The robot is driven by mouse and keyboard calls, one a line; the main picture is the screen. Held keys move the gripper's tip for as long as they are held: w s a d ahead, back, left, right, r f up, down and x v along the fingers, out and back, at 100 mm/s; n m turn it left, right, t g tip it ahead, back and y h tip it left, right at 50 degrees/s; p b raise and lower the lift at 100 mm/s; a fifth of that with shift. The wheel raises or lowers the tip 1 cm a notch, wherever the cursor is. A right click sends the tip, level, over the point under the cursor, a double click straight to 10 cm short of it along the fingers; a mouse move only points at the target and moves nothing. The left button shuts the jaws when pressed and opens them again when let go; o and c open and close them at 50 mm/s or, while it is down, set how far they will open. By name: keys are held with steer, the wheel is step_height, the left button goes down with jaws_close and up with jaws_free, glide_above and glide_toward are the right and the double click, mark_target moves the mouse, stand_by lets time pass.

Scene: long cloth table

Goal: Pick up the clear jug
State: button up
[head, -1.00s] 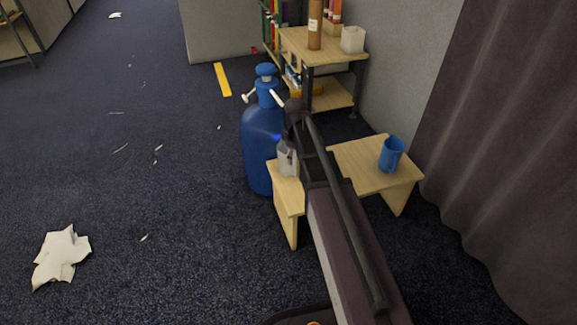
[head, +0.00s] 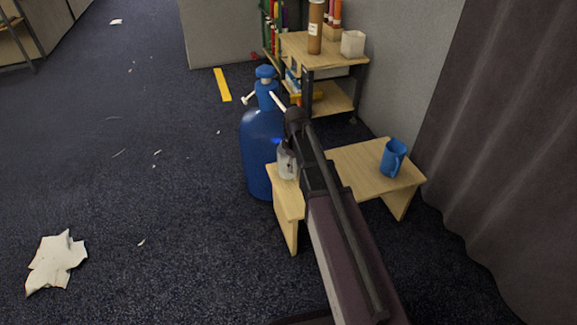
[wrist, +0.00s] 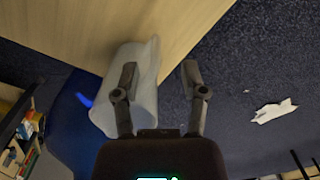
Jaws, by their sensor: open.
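The clear jug (head: 287,161) is a pale, translucent vessel at the left end of the low wooden table (head: 365,168), partly hidden by my arm in the head view. In the wrist view the jug (wrist: 142,82) lies behind and to the left of my left finger, against the wooden top (wrist: 95,30). My gripper (wrist: 159,70) is open. Its left finger overlaps the jug in the picture, and its right finger is over the dark carpet. I cannot tell whether the left finger touches the jug. The gap between the fingers holds mostly carpet and the jug's edge.
A large blue pump bottle (head: 258,150) stands on the floor close to the jug's left. A blue mug (head: 393,158) is on the right of the table. A shelf (head: 325,50) stands behind, a curtain (head: 500,130) at right. Crumpled paper (head: 57,262) lies on open carpet at left.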

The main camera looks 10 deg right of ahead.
mark_target(295, 179)
steer(key=shift+w+d+f+b, duration=0.1)
steer(key=shift+f+b, duration=1.05)
steer(key=shift+f, duration=0.1)
steer(key=shift+d+f+b, duration=0.1)
steer(key=shift+f+b, duration=1)
steer(key=shift+f, duration=0.1)
jaws_close()
